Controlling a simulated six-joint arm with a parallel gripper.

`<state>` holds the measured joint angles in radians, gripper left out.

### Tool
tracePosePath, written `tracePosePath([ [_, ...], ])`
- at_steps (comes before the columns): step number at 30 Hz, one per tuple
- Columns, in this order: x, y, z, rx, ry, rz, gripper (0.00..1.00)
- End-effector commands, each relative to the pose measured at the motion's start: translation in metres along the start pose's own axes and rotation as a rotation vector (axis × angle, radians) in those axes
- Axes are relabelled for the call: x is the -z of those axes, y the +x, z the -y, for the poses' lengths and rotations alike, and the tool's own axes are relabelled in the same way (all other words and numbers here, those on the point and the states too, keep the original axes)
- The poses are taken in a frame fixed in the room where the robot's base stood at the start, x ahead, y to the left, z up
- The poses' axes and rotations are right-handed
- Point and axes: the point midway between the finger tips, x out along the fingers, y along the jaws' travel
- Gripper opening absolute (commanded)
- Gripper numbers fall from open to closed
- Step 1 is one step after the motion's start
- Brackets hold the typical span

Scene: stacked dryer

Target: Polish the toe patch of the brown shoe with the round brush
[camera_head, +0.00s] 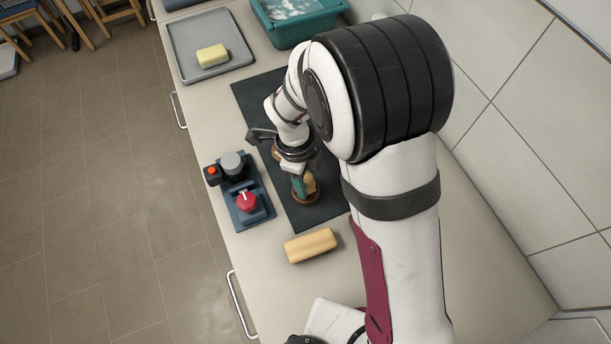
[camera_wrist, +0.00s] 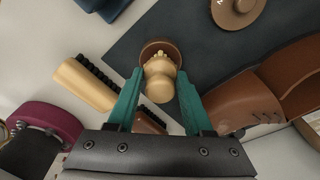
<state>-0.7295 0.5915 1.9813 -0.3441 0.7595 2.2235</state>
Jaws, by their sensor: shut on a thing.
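The round brush has a pale wooden knob (camera_wrist: 160,82) and a brown round base. It sits between the two teal fingers of my gripper (camera_wrist: 158,92) in the wrist view, with its base beyond the knob. My gripper (camera_head: 303,186) is shut on the round brush (camera_head: 306,199) over the dark mat in the head view. The brown shoe (camera_wrist: 245,98) lies to the right of the right finger in the wrist view, apart from the brush base. Its near end is partly hidden by the gripper. The toe patch cannot be made out.
A wooden block brush (camera_head: 311,245) lies off the mat (camera_head: 262,93); its dark bristles show in the wrist view. A brown disc (camera_wrist: 236,10) lies on the mat. A tray (camera_head: 185,45) with a yellow sponge is behind.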

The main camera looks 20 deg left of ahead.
Motion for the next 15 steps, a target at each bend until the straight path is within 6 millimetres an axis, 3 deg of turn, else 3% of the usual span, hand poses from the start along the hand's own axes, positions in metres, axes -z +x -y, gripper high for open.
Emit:
tracePosePath([
  [15, -0.0007, 0.0049, 0.0002, 0.0, 0.0, 0.0, 0.06],
])
